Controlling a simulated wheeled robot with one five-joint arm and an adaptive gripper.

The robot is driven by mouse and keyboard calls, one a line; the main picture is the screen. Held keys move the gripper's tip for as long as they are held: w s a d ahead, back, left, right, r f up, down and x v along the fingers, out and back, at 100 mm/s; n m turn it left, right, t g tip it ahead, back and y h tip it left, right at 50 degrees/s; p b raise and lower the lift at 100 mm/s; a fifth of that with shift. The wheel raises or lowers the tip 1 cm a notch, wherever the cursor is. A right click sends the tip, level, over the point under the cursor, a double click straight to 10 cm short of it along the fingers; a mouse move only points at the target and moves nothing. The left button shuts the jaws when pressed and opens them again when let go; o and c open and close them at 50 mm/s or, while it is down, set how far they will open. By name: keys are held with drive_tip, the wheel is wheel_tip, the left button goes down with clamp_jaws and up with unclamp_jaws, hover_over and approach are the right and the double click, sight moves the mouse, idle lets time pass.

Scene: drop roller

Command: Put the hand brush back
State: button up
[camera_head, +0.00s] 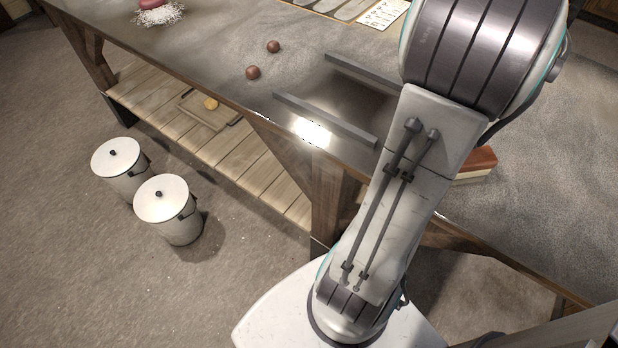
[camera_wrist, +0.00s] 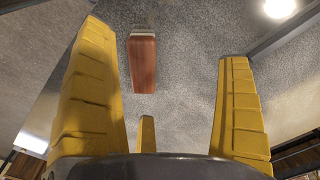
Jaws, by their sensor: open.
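The hand brush (camera_head: 477,160) has a reddish-brown wooden back and a pale strip of bristles along its edge. It lies on the grey speckled worktop, just right of my arm, which partly hides it in the head view. In the wrist view the brush (camera_wrist: 142,65) shows below and between my fingers, nearer the left one. My gripper (camera_wrist: 162,50) has yellow fingers spread wide, with nothing between them touching the brush. My gripper is hidden in the head view.
Two grey rails (camera_head: 325,120) stand on the bench left of my arm. Two brown balls (camera_head: 262,60) lie beyond them. A white-dusted pink thing (camera_head: 152,8) sits farther left. Two white lidded bins (camera_head: 168,205) stand on the floor.

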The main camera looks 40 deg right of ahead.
drive_tip(key=w+a+n+t, duration=0.1)
drive_tip(key=w+a+n, duration=0.3)
drive_tip(key=a, duration=0.4)
drive_tip(key=w+a+n, duration=0.5)
drive_tip(key=a, duration=0.3)
drive_tip(key=s+a+f+n+t, duration=0.1)
drive_tip(key=a+f+n, duration=0.1)
drive_tip(key=a+n, duration=0.3)
drive_tip(key=s+a+f+n+t, duration=0.1)
drive_tip(key=a+n, duration=0.5)
drive_tip(key=a, duration=0.6)
drive_tip(key=shift+s+f+t+y, duration=0.3)
drive_tip(key=shift+s+f, duration=0.45)
